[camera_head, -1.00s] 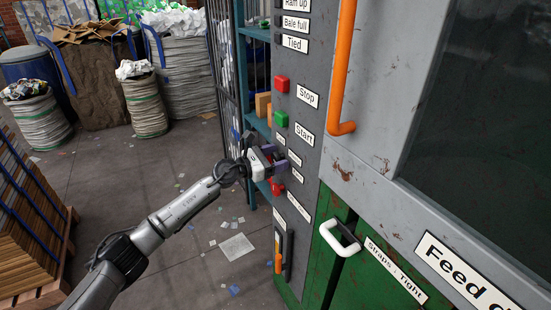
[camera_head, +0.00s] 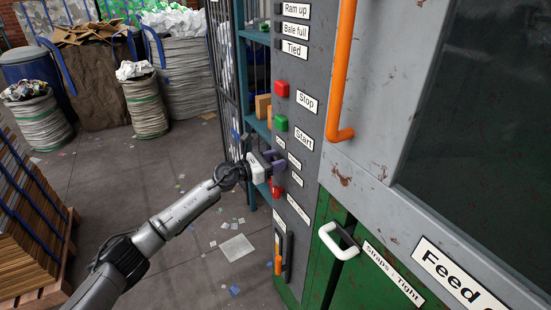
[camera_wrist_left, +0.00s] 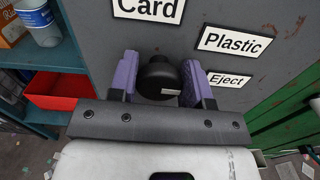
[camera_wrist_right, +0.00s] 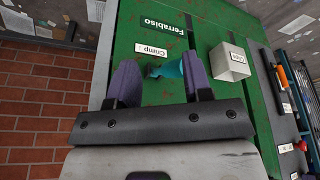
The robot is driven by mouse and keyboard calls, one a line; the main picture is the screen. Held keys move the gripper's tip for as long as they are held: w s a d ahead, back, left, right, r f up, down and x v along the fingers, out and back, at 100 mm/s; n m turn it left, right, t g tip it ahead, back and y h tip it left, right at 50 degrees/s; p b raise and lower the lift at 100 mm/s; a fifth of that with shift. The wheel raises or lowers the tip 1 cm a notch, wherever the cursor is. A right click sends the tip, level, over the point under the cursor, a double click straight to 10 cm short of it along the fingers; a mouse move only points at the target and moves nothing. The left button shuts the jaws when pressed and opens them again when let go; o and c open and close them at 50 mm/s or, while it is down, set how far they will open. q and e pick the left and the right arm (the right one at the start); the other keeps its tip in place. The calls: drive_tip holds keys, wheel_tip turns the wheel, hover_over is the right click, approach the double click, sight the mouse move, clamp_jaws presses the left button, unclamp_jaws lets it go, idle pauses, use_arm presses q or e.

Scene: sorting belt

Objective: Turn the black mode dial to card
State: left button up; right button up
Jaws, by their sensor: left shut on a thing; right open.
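The black mode dial (camera_wrist_left: 158,76) shows in the left wrist view on the grey panel, with a small pale mark on its lower edge. My left gripper (camera_wrist_left: 162,82) is shut on it, one purple finger on each side. The "Card" label (camera_wrist_left: 148,8) is above the dial, "Plastic" (camera_wrist_left: 233,41) is to its upper right and "Eject" (camera_wrist_left: 229,79) to its right. I cannot tell which label the dial points to. In the head view my left gripper (camera_head: 273,161) is at the panel and hides the dial. My right gripper (camera_wrist_right: 160,84) is open, before a green machine.
Above the left gripper are the green Start button (camera_head: 281,123) and red Stop button (camera_head: 282,89). A red knob (camera_head: 277,191) is just below. An orange handle (camera_head: 342,80) stands out to the right. A teal part (camera_wrist_right: 172,70) shows between the right fingers, apparently beyond them.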

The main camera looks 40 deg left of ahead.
use_arm(q)
drive_tip(key=n+p, duration=0.4)
drive_tip(key=shift+r+n, duration=0.25)
drive_tip(key=shift+n, duration=0.05)
drive_tip(key=n+p, duration=0.4)
drive_tip(key=shift+a+f+n, duration=0.1)
drive_tip(key=shift+n, duration=0.2)
drive_tip(key=n+p, duration=0.4)
drive_tip(key=n, duration=0.1)
drive_tip(key=shift+w+f, duration=0.1)
drive_tip(key=n+p, duration=0.2)
drive_tip(key=n, duration=0.1)
drive_tip(key=shift+f, duration=0.1)
drive_tip(key=shift+f+n+p, duration=0.1)
drive_tip(key=shift+n+p, duration=0.25)
drive_tip(key=shift+n, duration=0.45)
drive_tip(key=o, duration=0.9)
drive_tip(key=shift+a, duration=0.1)
